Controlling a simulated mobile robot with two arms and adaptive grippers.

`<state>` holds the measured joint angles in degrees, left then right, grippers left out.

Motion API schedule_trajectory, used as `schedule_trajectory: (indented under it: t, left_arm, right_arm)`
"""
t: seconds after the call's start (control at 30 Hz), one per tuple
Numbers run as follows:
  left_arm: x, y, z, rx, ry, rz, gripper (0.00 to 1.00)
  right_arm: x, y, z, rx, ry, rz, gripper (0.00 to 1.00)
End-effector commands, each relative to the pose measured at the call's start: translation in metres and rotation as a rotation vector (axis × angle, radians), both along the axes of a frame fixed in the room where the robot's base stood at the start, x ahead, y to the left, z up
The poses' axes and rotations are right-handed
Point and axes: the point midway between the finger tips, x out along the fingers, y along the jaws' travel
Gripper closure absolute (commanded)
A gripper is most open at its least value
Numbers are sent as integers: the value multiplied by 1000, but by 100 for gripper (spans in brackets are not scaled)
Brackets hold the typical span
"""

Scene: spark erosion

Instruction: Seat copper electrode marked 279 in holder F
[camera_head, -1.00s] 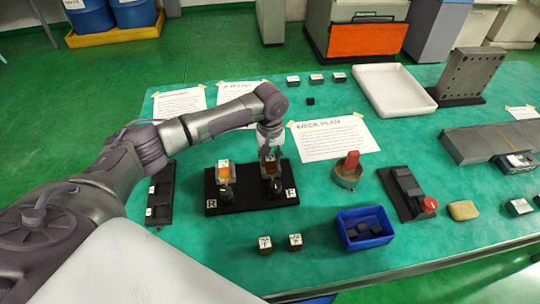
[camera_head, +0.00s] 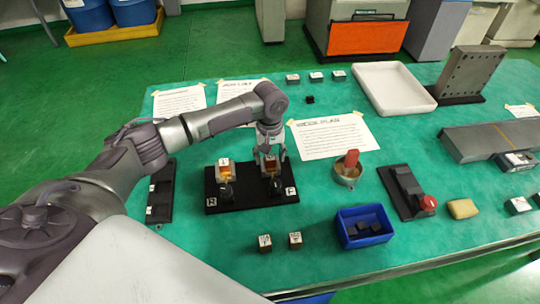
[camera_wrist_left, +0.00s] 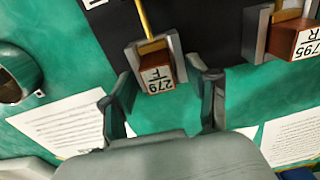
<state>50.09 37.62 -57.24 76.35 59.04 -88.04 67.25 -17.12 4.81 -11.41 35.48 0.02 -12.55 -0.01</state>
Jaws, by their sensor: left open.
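The copper electrode marked 279 F (camera_wrist_left: 158,78) sits between the grey jaws of holder F (camera_wrist_left: 133,56). In the head view, holder F (camera_head: 273,188) is at the right end of the black base, beside the white F mark. My left gripper (camera_head: 270,155) is directly over it, pointing down. In the left wrist view, my left gripper (camera_wrist_left: 165,88) is open, with one finger on each side of the electrode and visible gaps between. How deep the electrode sits is hard to tell. My right gripper is not in view.
A second copper electrode (camera_wrist_left: 305,42), labelled R, stands in the R holder (camera_head: 225,178) on the same black base (camera_head: 248,198). Two small labelled blocks (camera_head: 265,243) lie in front. A blue bin (camera_head: 343,243), a red-handled pot (camera_head: 346,178) and paper sheets (camera_head: 333,136) are nearby.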

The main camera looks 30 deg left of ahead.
Motion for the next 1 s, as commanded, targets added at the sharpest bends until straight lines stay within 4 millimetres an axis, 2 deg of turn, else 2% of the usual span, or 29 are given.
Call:
schedule_trajectory:
  t: [0.17,0.4,0.53,0.7,1.0]
  left_arm:
    - [2,0,29,-2,-8,-2,40]
    - [2,-1,81,-3,-6,0,40]
    - [2,-1,102,-2,-7,-1,40]
    - [1,0,115,-1,-3,0,40]
    - [1,0,117,-2,-3,0,40]
  right_arm:
    - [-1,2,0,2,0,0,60]
    - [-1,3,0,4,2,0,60]
    - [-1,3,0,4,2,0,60]
    - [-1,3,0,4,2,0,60]
    - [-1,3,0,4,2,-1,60]
